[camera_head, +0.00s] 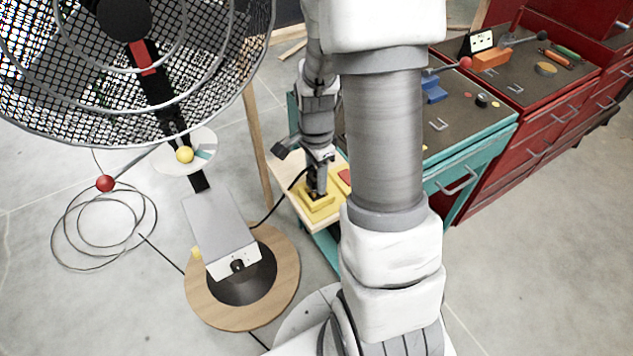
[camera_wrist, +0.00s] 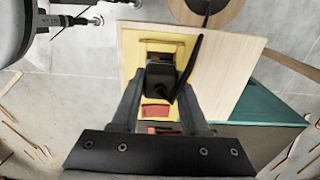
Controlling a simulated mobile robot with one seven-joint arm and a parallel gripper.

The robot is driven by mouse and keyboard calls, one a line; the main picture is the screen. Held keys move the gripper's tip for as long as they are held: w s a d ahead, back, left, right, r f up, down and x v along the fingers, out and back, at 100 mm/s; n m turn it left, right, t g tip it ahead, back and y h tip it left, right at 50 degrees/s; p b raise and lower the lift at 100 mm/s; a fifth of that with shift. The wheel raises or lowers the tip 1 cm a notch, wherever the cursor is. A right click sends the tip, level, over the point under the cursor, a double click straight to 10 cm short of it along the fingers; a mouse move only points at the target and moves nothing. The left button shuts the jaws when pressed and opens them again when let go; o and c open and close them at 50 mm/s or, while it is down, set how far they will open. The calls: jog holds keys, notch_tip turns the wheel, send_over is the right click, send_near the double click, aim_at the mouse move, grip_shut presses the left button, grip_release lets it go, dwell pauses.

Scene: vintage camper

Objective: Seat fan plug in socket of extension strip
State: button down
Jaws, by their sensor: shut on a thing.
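The black fan plug (camera_wrist: 160,80) is between the fingers of my gripper (camera_wrist: 163,98) in the wrist view, with its black cord bending off to the right. My gripper (camera_head: 316,190) points down over the yellow extension strip (camera_head: 318,213) and is shut on the plug. The yellow strip (camera_wrist: 130,60) also lies directly below the plug in the wrist view, with a red part (camera_wrist: 155,111) between the fingers. The plug overlaps a socket area of the strip. Its prongs are hidden, so I cannot tell how deep it sits.
The strip lies on a light wooden board (camera_head: 283,180) beside a teal cabinet (camera_head: 470,165). The fan (camera_head: 225,230) stands at left on a round wooden base (camera_head: 205,305). Loose cable (camera_head: 100,265) lies coiled on the floor. Red drawers (camera_head: 545,125) stand at right.

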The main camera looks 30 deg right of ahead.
jog(key=shift+f, duration=1.1)
jog(key=shift+f, duration=0.1)
jog(key=shift+c, duration=2.1)
grip_release()
